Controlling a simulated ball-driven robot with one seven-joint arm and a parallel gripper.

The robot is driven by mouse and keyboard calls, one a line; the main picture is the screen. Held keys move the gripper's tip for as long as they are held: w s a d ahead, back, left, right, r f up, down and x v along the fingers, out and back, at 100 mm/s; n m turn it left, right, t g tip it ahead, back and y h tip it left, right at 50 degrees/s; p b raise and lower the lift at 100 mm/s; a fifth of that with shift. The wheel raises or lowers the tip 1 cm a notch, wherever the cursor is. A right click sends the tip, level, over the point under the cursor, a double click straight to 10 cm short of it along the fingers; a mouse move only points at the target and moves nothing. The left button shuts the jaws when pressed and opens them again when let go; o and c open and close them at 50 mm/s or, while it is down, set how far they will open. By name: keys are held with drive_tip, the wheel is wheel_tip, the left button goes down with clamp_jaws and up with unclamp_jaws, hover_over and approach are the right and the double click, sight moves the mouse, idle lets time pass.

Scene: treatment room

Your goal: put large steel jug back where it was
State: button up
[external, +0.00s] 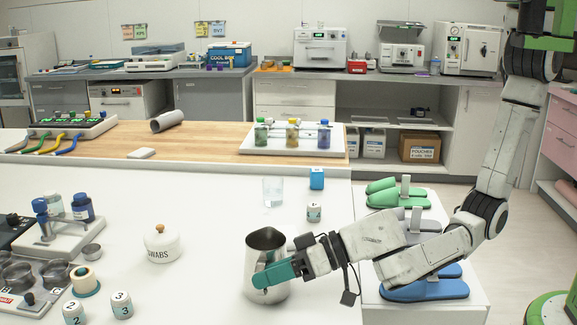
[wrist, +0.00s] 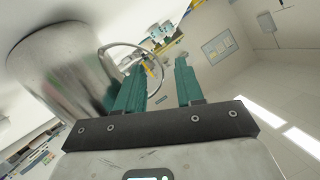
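The large steel jug (external: 264,256) stands upright on the white table in the external view, near the front centre. In the wrist view, the jug (wrist: 55,75) fills the upper left, tilted by the camera angle, with its looped handle (wrist: 136,46) reaching toward my fingers. My gripper (external: 262,277) is at the jug's right side, one teal finger overlapping the body in the picture. In the wrist view, my gripper (wrist: 158,65) has its two teal fingers clearly apart. The handle shows beyond and partly behind the left finger; I cannot tell whether they touch.
A white swabs pot (external: 163,245) stands left of the jug. Numbered jars (external: 122,305) are at front left. The table between pot and beaker is clear.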

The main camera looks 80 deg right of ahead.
drive_tip(key=v, duration=1)
drive_tip(key=shift+s+b, duration=0.3)
drive_tip(key=shift+b, duration=0.05)
